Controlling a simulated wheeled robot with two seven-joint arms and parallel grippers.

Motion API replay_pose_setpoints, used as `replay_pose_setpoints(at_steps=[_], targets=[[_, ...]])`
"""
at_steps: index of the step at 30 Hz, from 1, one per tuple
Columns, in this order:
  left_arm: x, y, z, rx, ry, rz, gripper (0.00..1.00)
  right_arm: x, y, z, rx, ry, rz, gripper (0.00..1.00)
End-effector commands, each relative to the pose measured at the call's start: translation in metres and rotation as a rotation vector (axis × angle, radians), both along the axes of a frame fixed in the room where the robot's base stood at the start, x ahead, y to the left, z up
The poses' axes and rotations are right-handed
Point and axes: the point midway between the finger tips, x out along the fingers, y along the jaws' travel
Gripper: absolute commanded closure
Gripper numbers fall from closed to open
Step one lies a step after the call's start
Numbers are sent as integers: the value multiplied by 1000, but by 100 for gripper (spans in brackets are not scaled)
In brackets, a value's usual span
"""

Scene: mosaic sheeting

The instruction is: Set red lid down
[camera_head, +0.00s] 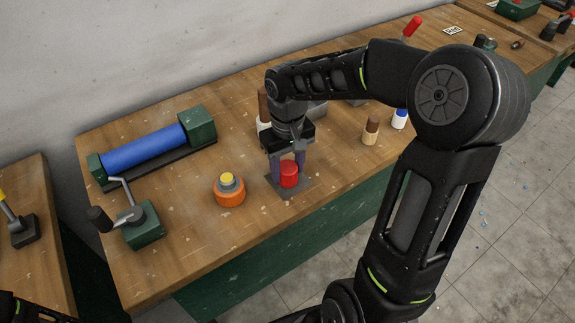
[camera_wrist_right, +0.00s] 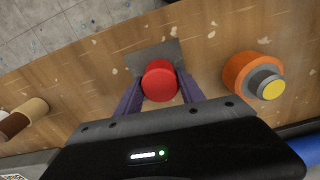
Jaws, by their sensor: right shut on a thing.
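The red lid (camera_head: 289,174) is a small round cap held between the fingers of my right gripper (camera_head: 287,168). It is over a grey square plate (camera_head: 299,191) near the front edge of the wooden bench. In the right wrist view the red lid (camera_wrist_right: 159,81) sits between both purple-grey fingers, with the grey plate (camera_wrist_right: 155,53) behind it. I cannot tell whether the lid touches the plate. My left gripper does not show; only a dark part of my own body is at the lower left.
An orange round piece with a yellow top (camera_head: 229,190) stands left of the gripper. A blue roller (camera_head: 145,148) and a crank on a green block (camera_head: 142,227) are further left. Brown-topped (camera_head: 370,131) and blue-white (camera_head: 399,119) bottles stand right. Bare wood lies between.

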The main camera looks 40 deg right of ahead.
Motion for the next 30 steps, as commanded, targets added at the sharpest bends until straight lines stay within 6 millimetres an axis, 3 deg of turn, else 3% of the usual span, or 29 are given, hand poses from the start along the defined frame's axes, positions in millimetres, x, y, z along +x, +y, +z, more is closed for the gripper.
replay_pose_setpoints(at_steps=[10, 11, 18, 30], targets=[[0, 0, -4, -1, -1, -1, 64, 0, 0, -4, 0, 0, 0, 93], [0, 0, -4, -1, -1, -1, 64, 0, 0, -4, 0, 0, 0, 53], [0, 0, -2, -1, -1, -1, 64, 0, 0, -3, 0, 0, 0, 34], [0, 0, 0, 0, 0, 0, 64, 1, 0, 3, 0, -2, 0, 32]])
